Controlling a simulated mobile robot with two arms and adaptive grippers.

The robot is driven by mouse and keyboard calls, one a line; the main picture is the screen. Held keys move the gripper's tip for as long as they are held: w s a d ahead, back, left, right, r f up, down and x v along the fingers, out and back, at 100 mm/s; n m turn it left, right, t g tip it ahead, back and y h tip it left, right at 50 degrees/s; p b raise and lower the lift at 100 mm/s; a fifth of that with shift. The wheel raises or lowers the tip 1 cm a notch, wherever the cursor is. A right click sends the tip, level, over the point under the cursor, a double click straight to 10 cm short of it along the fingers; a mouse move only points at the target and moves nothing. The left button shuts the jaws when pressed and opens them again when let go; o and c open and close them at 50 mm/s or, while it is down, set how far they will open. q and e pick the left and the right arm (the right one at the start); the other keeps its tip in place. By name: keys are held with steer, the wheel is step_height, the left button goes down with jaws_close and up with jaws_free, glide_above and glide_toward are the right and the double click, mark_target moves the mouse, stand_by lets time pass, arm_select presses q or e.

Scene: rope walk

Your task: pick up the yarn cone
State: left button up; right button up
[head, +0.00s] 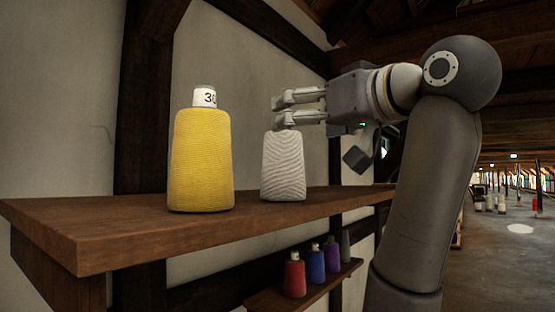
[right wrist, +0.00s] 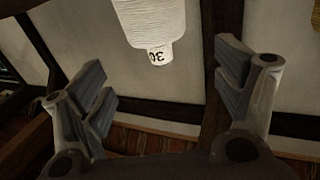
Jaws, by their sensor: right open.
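A white ridged yarn cone (head: 283,168) stands upright on the upper wooden shelf. My right gripper (head: 276,110) is level with its top, the fingers pointing left and covering its tip in the head view. In the right wrist view the white cone (right wrist: 152,22) appears upside down, its "30" label between the spread, empty fingers. Whether the fingers touch it I cannot tell. A larger yellow yarn cone (head: 201,160), also labelled "30", stands left of it on the same shelf. My left gripper is in neither view.
The wooden shelf (head: 130,232) runs along the wall, with bare board around the cones. A lower shelf (head: 272,301) holds several small cones, red (head: 294,274), blue and purple among them. Dark timber posts (head: 146,110) stand behind. Open floor (head: 505,260) lies at right.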

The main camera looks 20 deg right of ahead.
steer(key=p+x, duration=0.4)
steer(key=x, duration=0.2)
steer(key=shift+w+r, duration=0.15)
steer(key=shift+w, duration=0.2)
steer(key=shift+w+a, duration=0.15)
steer(key=shift+w, duration=0.3)
steer(key=shift+c, duration=1)
steer(key=c, duration=1.2)
steer(key=shift+c, duration=0.8)
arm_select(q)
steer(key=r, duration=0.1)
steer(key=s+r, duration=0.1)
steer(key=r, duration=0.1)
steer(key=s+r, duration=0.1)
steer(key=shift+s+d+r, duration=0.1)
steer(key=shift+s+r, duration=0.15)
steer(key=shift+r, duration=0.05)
